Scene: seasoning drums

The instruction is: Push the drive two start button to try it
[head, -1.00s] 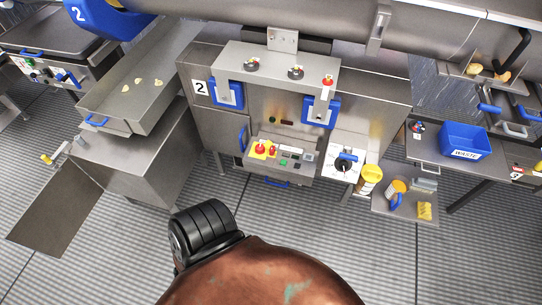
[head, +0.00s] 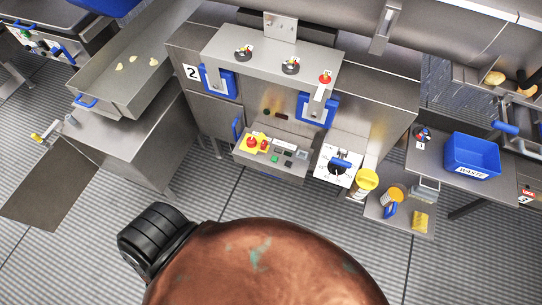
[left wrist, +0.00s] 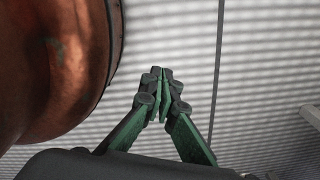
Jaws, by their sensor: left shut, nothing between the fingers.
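The drive two control box (head: 270,153) sits low on the front of the steel cabinet marked 2 in the head view. The button labels are too small to read. My left gripper (left wrist: 163,72) shows in the left wrist view, shut and empty over the ribbed floor, apart from the box. Neither gripper shows in the head view.
A yellow-lidded tub (head: 366,181) and a blue waste bin (head: 471,155) are further right. A steel tray (head: 133,67) is at left. Floor in front is clear.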

